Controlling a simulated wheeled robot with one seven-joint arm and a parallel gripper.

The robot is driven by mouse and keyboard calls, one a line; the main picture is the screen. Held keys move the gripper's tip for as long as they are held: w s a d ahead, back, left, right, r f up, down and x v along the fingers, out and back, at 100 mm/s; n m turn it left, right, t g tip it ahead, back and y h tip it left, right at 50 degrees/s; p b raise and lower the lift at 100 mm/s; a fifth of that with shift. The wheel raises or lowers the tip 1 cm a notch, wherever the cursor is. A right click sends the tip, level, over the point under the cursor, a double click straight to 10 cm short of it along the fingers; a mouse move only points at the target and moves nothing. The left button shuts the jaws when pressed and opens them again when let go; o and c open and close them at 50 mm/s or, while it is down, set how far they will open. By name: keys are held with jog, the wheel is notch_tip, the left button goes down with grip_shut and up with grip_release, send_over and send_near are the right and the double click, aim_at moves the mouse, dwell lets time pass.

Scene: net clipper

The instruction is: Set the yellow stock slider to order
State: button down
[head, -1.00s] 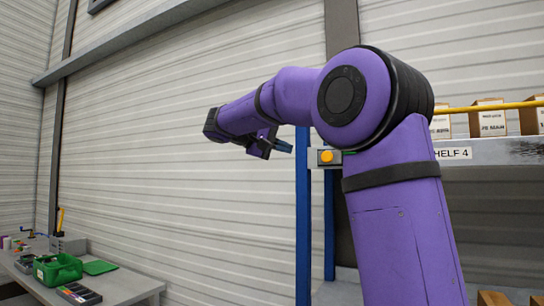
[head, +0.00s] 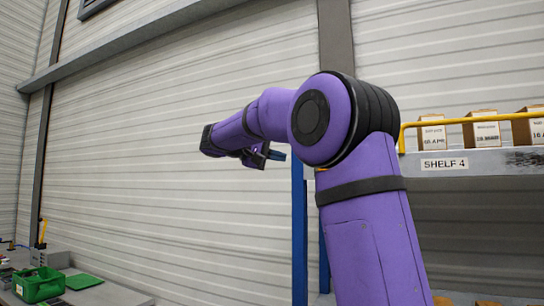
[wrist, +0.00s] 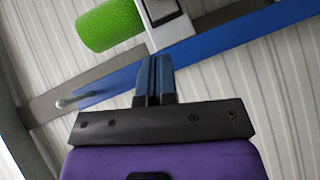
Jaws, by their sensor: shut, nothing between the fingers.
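My gripper (head: 277,155) is at the end of the purple arm, just left of the blue shelf post (head: 299,230) in the head view. In the wrist view its two blue-grey fingers (wrist: 154,75) are together with nothing between them. Beyond the fingertips is a pale grey block (wrist: 168,34) with a dark face, at the blue post (wrist: 215,40). A green textured cylinder (wrist: 110,24) sticks out beside this block. The yellow stock slider does not show in either view; my arm's elbow covers that part of the post in the head view.
A shelf labelled SHELF 4 (head: 444,164) holds several cardboard boxes (head: 486,130) behind a yellow rail (head: 470,121) at right. A bench (head: 105,294) with a green bin (head: 40,284) stands at lower left. The space before the ribbed wall (head: 150,210) is open.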

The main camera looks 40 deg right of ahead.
jog(key=s+d+f, duration=0.2)
jog(key=s+d, duration=0.3)
jog(key=d, duration=0.1)
jog(key=shift+s+d, duration=0.25)
jog(key=shift+s, duration=0.05)
jog(key=s+d, duration=0.3)
jog(key=s, duration=0.4)
dwell(0.3)
